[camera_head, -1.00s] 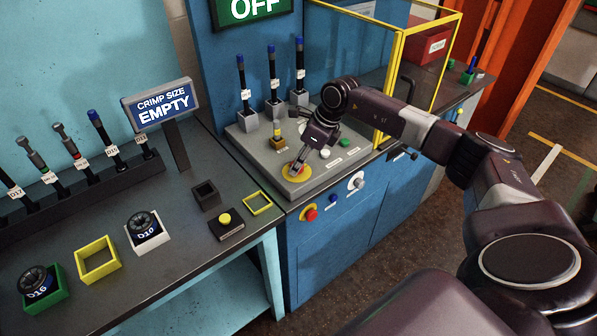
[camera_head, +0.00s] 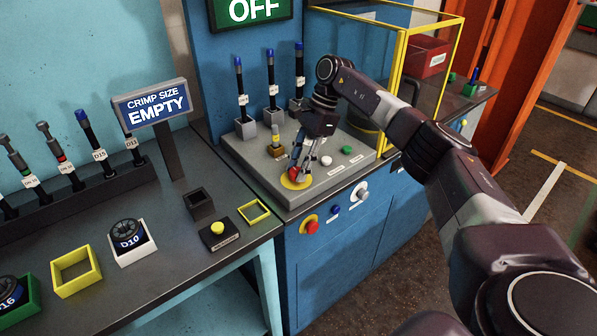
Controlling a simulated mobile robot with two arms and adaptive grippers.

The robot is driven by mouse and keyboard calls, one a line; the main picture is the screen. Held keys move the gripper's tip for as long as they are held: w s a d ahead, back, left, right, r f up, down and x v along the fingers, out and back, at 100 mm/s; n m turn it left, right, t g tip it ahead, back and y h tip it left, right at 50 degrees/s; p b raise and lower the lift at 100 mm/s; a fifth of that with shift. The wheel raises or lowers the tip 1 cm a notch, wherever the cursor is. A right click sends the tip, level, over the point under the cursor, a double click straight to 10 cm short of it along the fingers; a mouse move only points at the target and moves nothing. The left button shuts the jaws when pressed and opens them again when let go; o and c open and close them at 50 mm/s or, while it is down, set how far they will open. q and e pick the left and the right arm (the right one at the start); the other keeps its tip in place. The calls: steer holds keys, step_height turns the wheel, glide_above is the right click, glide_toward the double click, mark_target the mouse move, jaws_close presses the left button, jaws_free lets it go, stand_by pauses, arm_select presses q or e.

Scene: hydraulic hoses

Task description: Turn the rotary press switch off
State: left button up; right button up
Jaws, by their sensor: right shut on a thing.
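A red rotary knob (camera_head: 293,173) on a round yellow plate (camera_head: 296,183) sits at the front left of the grey sloped panel (camera_head: 345,166). My right gripper (camera_head: 297,172) reaches down from above and is shut on the red knob; its fingers partly hide it. The green sign (camera_head: 250,10) above the panel reads "OFF". My left gripper is not in view.
White (camera_head: 326,160) and green (camera_head: 347,150) buttons sit right of my gripper. Several blue-topped levers (camera_head: 271,75) stand behind it. A yellow-framed guard (camera_head: 402,75) rises at the right. A red button (camera_head: 312,227) is on the cabinet front.

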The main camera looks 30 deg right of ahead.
steer(key=shift+w+r+n+g+b, duration=0.1)
steer(key=shift+n+g+b, duration=0.2)
steer(key=shift+n, duration=0.5)
steer(key=o, duration=1.2)
steer(key=shift+c, duration=0.2)
steer(key=v, duration=0.7)
steer(key=shift+r, duration=0.25)
